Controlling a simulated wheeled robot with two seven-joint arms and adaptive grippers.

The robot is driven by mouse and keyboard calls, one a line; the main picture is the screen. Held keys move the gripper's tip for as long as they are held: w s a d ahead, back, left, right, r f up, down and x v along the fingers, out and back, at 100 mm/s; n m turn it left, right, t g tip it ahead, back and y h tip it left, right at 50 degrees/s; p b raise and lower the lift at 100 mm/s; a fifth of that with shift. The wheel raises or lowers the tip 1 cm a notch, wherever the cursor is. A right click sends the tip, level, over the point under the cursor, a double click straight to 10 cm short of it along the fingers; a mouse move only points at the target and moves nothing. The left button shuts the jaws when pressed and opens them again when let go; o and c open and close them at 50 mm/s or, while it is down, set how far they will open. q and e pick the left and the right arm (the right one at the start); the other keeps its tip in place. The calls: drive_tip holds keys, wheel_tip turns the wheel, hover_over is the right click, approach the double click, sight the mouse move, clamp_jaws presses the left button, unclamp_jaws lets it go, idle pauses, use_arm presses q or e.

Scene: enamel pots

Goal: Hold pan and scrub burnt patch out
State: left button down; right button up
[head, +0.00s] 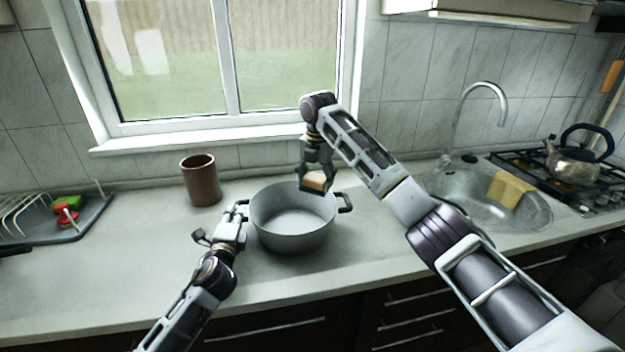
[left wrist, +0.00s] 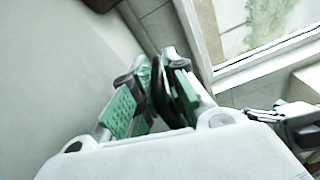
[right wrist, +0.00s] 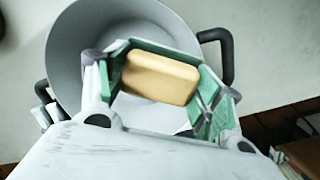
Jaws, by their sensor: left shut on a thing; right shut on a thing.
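The grey pan (head: 272,222) stands upright on the counter below the window, with a dark handle on each side. My left gripper (head: 238,214) is shut on its left handle, which shows dark between the green finger pads in the left wrist view (left wrist: 161,92). My right gripper (head: 314,178) is shut on a tan sponge (head: 314,183) and holds it above the right back part of the pan. The sponge shows clearly in the right wrist view (right wrist: 160,78), over the pan (right wrist: 75,50). The visible inside is pale grey; I cannot make out a burnt patch.
A brown cup (head: 201,181) stands left of the pan. A dish rack (head: 50,222) with red and green items is at far left. On the right are a sink (head: 462,200) with a yellow cloth (head: 509,189) and a kettle (head: 572,163) on the hob. Counter in front of the pan is clear.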

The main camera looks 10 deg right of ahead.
use_arm(q)
drive_tip(key=shift+f, duration=0.4)
drive_tip(key=c, duration=1.3)
unclamp_jaws()
use_arm(e)
drive_tip(key=shift+f, duration=0.1)
use_arm(q)
drive_tip(key=shift+w+r, duration=0.1)
drive_tip(key=shift+r, duration=0.05)
use_arm(e)
drive_tip(key=shift+w, duration=0.1)
use_arm(q)
drive_tip(key=shift+r, duration=0.1)
drive_tip(key=shift+s+a, duration=0.2)
drive_tip(key=shift+s, duration=1.8)
drive_tip(key=shift+s+a, duration=0.2)
drive_tip(key=shift+s, duration=1.8)
drive_tip(key=shift+s+a, duration=0.2)
drive_tip(key=shift+s, duration=1.8)
drive_tip(key=shift+r, duration=0.1)
drive_tip(key=shift+r+p, duration=2.95)
drive_tip(key=shift+p, duration=0.05)
use_arm(e)
drive_tip(key=shift+r, duration=3)
drive_tip(key=shift+f, duration=0.1)
